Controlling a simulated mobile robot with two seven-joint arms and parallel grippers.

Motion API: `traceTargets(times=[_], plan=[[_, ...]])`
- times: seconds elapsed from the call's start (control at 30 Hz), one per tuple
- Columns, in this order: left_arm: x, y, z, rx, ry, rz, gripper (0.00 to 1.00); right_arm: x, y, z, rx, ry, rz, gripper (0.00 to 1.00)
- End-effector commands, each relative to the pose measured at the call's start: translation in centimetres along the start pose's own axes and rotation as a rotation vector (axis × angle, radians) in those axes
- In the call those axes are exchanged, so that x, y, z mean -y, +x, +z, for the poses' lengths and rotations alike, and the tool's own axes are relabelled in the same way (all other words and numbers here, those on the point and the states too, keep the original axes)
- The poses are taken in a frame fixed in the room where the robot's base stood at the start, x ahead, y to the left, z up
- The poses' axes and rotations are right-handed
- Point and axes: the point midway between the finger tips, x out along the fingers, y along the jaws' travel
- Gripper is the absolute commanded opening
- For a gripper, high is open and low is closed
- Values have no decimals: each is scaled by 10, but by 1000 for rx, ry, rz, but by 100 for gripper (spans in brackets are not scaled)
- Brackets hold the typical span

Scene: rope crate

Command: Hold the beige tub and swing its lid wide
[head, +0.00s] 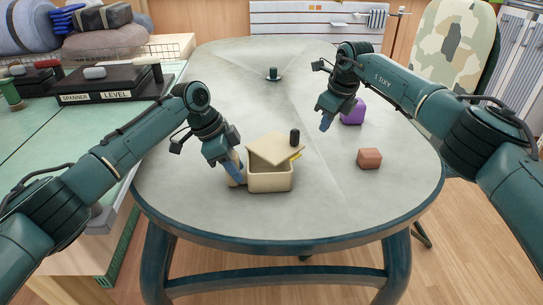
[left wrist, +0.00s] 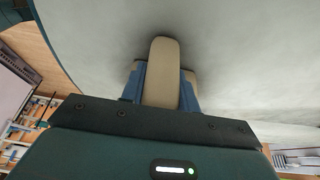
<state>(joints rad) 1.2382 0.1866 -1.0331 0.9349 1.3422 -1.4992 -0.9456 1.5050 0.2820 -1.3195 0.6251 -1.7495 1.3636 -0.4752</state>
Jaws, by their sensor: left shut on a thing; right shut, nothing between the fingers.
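The beige tub (head: 270,183) stands on the table left of centre. Its beige lid (head: 275,149) sits tilted and partly open, with a dark gap showing over the tub's front left part. A dark upright knob (head: 295,138) shows at the lid's right side; I cannot tell if it is fixed to the lid. My left gripper (head: 237,172) is shut on a beige handle-like part at the tub's left side. In the left wrist view this rounded beige part (left wrist: 163,75) lies between the blue fingers. My right gripper (head: 326,123) is shut and empty, above the table, apart from the lid.
A purple block (head: 352,112) lies beyond my right gripper, and a reddish-brown block (head: 369,159) lies to the right. A small dark object (head: 273,74) stands at the back. A yellow bit (head: 297,156) shows by the lid. The table's front (head: 330,215) is clear.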

Motion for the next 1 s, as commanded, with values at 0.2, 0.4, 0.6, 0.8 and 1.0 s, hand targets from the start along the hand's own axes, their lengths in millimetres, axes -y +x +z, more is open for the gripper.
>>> traceTargets(times=[0.2,0.4,0.6,0.8,1.0], plan=[[-1,3,3,5,-3,4,4,0,0,0,1,-1,0,0],[-1,3,3,5,-3,4,4,-1,0,0,0,0,0,0],[-1,3,2,5,-3,4,4,-2,-2,1,1,0,0,0],[-1,3,2,5,-3,4,4,-1,-10,4,1,0,-1,0],[-1,3,2,5,-3,4,4,0,-20,6,0,0,-1,0]])
